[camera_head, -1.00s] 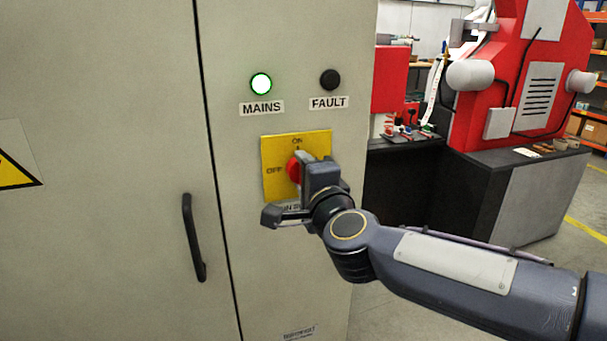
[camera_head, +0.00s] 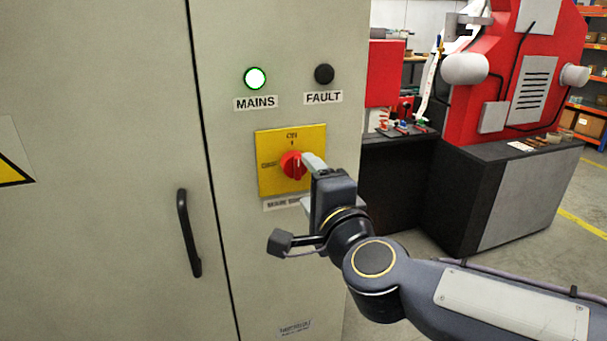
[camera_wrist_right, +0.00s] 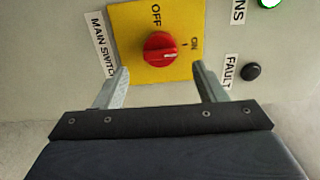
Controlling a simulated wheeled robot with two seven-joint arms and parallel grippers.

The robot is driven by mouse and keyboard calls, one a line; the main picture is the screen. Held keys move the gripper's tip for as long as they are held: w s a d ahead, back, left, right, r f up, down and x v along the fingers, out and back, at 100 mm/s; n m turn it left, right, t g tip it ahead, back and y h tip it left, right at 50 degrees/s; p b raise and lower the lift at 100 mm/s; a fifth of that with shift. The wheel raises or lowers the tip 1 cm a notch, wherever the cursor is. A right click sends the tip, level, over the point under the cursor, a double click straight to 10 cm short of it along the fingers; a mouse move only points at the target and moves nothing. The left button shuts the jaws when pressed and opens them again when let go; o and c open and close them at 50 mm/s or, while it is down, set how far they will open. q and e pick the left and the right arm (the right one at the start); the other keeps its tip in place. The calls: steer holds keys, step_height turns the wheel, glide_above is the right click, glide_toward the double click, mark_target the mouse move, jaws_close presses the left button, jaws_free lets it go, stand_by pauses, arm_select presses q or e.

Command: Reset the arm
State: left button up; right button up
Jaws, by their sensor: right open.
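The red rotary knob (camera_head: 293,165) of the main switch sits on a yellow plate (camera_head: 312,135) on the cabinet front. In the right wrist view the knob (camera_wrist_right: 160,49) has its grip bar lying roughly toward the ON mark. My right gripper (camera_head: 307,183) is open just in front of the plate, to the lower right of the knob in the head view. In the wrist view its two fingers (camera_wrist_right: 161,80) are spread, with nothing between them, and the knob shows beyond the gap. My left gripper is out of view.
The MAINS lamp (camera_head: 255,78) glows green; the FAULT lamp (camera_head: 324,74) is dark. A black door handle (camera_head: 188,232) stands out from the cabinet at left. A red machine (camera_head: 505,85) on a dark base (camera_head: 470,185) stands behind to the right.

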steer(key=shift+s+d, duration=0.15)
steer(key=shift+s, duration=0.4)
steer(key=s+d+n+g+y+p, duration=0.2)
steer(key=s+d+n+g+p, duration=0.1)
steer(key=s+d+n+p, duration=0.3)
steer(key=s+d+f+n+g+h+p, duration=0.2)
steer(key=s+d+f+n+g+p, duration=0.1)
steer(key=s+d+f, duration=0.3)
steer(key=s+d+f+n+g+h+p, duration=0.1)
steer(key=s+d+f+n+g+p, duration=0.2)
steer(key=s, duration=0.7)
steer(key=d+f+g, duration=0.2)
steer(key=d+f, duration=0.1)
steer(key=shift+s+f+n+g+h, duration=0.3)
steer(key=shift+s+f+n+h, duration=0.05)
steer(key=shift+n+h, duration=0.05)
steer(key=shift+d, duration=0.1)
